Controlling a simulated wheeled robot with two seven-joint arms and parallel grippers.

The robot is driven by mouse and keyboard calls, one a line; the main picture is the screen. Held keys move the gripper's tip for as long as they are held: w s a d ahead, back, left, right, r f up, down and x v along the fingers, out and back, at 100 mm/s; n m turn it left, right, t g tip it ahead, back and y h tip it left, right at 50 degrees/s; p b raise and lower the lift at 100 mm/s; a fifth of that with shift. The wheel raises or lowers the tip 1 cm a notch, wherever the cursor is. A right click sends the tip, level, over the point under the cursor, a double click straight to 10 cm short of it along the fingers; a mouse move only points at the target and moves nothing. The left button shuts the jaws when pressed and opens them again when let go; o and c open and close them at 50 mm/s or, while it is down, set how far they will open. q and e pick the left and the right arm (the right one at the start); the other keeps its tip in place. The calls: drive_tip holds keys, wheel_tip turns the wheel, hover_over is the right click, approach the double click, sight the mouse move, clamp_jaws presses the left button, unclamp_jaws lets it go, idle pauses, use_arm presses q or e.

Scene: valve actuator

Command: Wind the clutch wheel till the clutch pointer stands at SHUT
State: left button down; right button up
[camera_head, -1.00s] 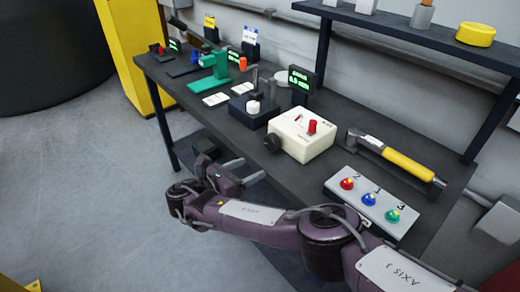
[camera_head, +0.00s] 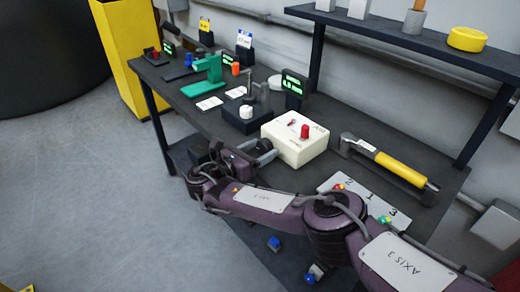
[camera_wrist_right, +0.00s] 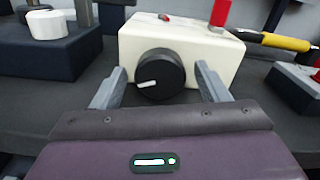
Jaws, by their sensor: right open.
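The cream clutch box (camera_head: 295,150) stands on the dark bench. A black round wheel (camera_wrist_right: 160,75) with a white mark sits on its near face in the right wrist view. In the head view that wheel is mostly hidden behind my gripper. A small red pointer (camera_head: 292,122) lies on the box top, beside an upright red knob (camera_head: 305,131). The lettering there is too small to read. My right gripper (camera_wrist_right: 157,80) is open, with one finger on each side of the wheel; I cannot tell whether they touch it. My left gripper is out of view.
A dark block with a white knob (camera_head: 246,112) stands left of the box. My right arm partly covers the numbered button panel (camera_head: 345,181). A shelf (camera_head: 400,35) overhangs the bench's back.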

drive_tip(key=shift+c, duration=0.5)
drive_tip(key=c, duration=0.9)
drive_tip(key=shift+m, duration=0.4)
drive_tip(key=shift+m+p, duration=0.35)
drive_tip(key=shift+m, duration=2.75)
drive_tip(key=o, duration=1)
